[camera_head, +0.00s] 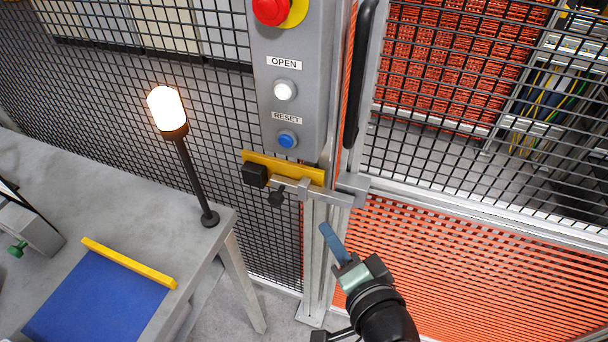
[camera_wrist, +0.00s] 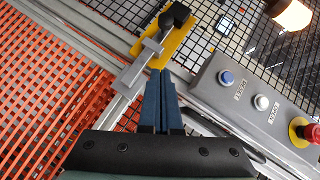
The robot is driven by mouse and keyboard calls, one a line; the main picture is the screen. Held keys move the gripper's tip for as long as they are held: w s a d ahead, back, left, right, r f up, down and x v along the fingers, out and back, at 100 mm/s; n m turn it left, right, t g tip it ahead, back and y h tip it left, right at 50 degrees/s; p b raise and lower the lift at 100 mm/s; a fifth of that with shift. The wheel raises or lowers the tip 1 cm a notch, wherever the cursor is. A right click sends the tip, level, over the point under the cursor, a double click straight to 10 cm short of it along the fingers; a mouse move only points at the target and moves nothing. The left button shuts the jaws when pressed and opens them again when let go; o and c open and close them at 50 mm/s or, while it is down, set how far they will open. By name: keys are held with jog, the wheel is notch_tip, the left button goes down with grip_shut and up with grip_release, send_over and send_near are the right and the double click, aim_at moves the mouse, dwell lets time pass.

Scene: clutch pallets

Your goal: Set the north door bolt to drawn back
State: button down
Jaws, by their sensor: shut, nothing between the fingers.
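The door bolt is a grey bar (camera_head: 325,194) on a yellow plate (camera_head: 312,174), mounted on the fence post below the control box. A black block (camera_head: 255,174) sits at the plate's left end, and a dark knob (camera_head: 277,199) hangs below the bar. The bar spans the gap to a grey bracket (camera_head: 353,183) on the mesh door; the exact fit there is unclear. The wrist view also shows the bar (camera_wrist: 138,70) and yellow plate (camera_wrist: 182,42). My gripper (camera_head: 325,228) is shut and empty, below the bar; its blue fingertips (camera_wrist: 160,72) appear close to it.
The control box (camera_head: 291,105) with its white, blue and red buttons stands directly above the bolt. A lit lamp (camera_head: 166,108) on a pole stands on the grey table (camera_head: 130,225) at left, with a blue mat (camera_head: 95,300). A black door handle (camera_head: 358,75) rises above the bracket.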

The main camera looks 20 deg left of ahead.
jog(key=shift+s+r+g+p, duration=0.15)
jog(key=shift+r+g+p, duration=0.05)
jog(key=shift+g+p, duration=0.15)
jog(key=p, duration=0.2)
send_near(282, 192)
jog(key=w+d, duration=0.1)
jog(key=w, duration=0.2)
jog(key=shift+w+a+f+p, duration=0.1)
jog(key=shift+a+f, duration=0.2)
jog(key=shift+a, duration=0.3)
jog(key=shift+a+f+p, duration=0.1)
jog(key=shift+a+f, duration=0.2)
jog(key=shift+a, duration=0.3)
jog(key=shift+w+a+f+p, duration=0.1)
jog(key=shift+a+f, duration=0.15)
jog(key=shift+a, duration=0.3)
jog(key=a+p, duration=0.1)
jog(key=a, duration=0.5)
jog(key=shift+a, duration=0.3)
